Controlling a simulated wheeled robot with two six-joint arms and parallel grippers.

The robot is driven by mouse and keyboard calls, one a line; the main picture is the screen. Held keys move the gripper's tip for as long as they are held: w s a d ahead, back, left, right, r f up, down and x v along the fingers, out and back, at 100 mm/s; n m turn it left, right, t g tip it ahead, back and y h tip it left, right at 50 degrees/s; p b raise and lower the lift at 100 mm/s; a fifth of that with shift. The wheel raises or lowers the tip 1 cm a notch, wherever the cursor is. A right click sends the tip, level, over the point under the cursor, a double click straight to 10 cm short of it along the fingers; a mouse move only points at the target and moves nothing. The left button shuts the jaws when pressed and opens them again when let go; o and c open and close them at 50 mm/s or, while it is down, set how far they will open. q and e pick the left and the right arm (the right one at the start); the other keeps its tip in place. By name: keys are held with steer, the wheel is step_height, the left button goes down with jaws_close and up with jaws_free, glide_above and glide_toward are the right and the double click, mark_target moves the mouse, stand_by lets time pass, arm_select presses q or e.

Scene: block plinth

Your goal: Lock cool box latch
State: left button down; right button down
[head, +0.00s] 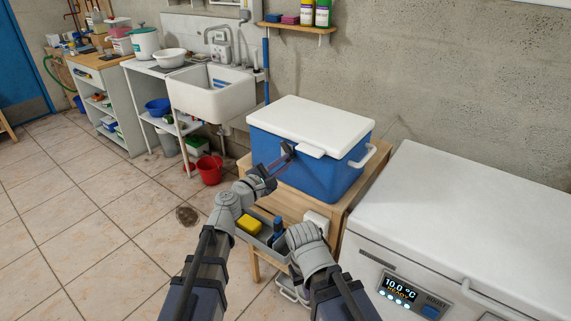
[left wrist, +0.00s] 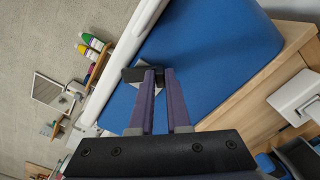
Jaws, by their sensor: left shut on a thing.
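The cool box (head: 308,172) is blue with a white lid (head: 315,122) and stands on a wooden stand; the lid lies down on the body. The latch (head: 288,149) is a small dark piece with a grey plate on the front face, just under the lid rim. In the left wrist view the black latch (left wrist: 134,74) sits at the fingertips. My left gripper (head: 284,157) is shut on the latch, its purple fingers (left wrist: 159,80) close together. The fingers partly hide the latch, so its exact position is unclear. My right arm shows at the bottom middle, but its fingers do not show.
A grey tray (head: 268,237) with a yellow sponge (head: 249,226) lies between my arms. The wooden stand (head: 346,208) carries a white fitting (head: 317,221). A white chest freezer (head: 470,220) fills the right.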

arm_select(q)
steer(key=shift+w+a+f+m+b, duration=0.2)
steer(key=shift+a+m, duration=0.1)
steer(key=shift+m, duration=1.05)
steer(key=shift+w+a+f+m+b, duration=0.15)
steer(key=shift+w+a+m, duration=0.15)
steer(key=shift+m, duration=1)
steer(key=shift+w+a+f+m+b, duration=0.2)
steer(key=shift+a+m, duration=0.1)
steer(key=shift+m, duration=1.05)
steer(key=c, duration=0.9)
jaws_free()
steer(key=shift+v, duration=3.9)
